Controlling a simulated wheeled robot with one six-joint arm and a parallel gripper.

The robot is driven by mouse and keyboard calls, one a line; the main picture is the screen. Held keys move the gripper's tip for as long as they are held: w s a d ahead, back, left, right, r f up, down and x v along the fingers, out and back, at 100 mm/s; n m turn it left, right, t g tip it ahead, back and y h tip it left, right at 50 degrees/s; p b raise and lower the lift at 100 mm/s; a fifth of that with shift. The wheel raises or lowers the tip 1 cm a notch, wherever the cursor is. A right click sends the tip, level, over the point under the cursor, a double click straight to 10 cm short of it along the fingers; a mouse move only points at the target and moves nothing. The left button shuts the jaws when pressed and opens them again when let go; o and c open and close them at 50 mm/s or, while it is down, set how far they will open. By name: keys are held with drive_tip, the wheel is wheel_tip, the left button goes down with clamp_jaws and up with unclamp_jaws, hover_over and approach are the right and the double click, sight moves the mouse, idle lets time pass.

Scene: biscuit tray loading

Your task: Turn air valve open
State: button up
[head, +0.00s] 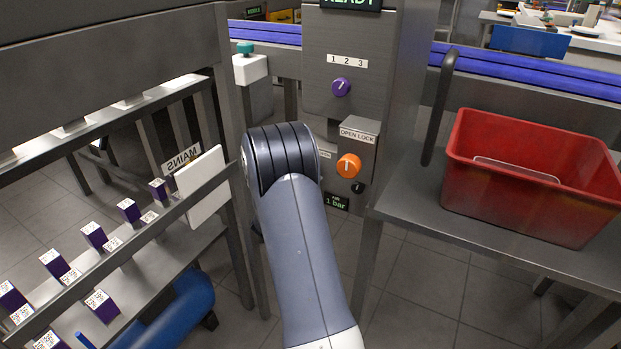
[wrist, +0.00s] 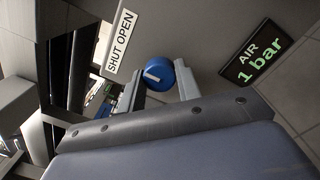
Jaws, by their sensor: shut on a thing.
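The air valve is a round blue knob (wrist: 159,72) with a white mark, on a grey panel in the wrist view. A label reading SHUT OPEN (wrist: 121,43) is to its upper left. I cannot tell which word the mark points at. My gripper (wrist: 157,84) has one finger on each side of the knob and is shut on it. The air display (wrist: 254,56) reads 1 bar; it also shows in the head view (head: 337,202). In the head view my arm hides the knob and my gripper.
An orange knob (head: 348,166) under an OPEN LOCK label and a purple knob (head: 341,87) marked 1 2 3 are on the panel near my arm. A red crate (head: 500,200) stands on the right bench. A rack with purple boxes (head: 128,210) is at left.

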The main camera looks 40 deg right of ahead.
drive_tip(key=o, duration=1)
drive_tip(key=p+v, duration=0.2)
drive_tip(key=v, duration=0.8)
drive_tip(key=shift+s+a+p, duration=0.15)
drive_tip(key=shift+a+p, duration=0.15)
drive_tip(key=shift+a, duration=0.05)
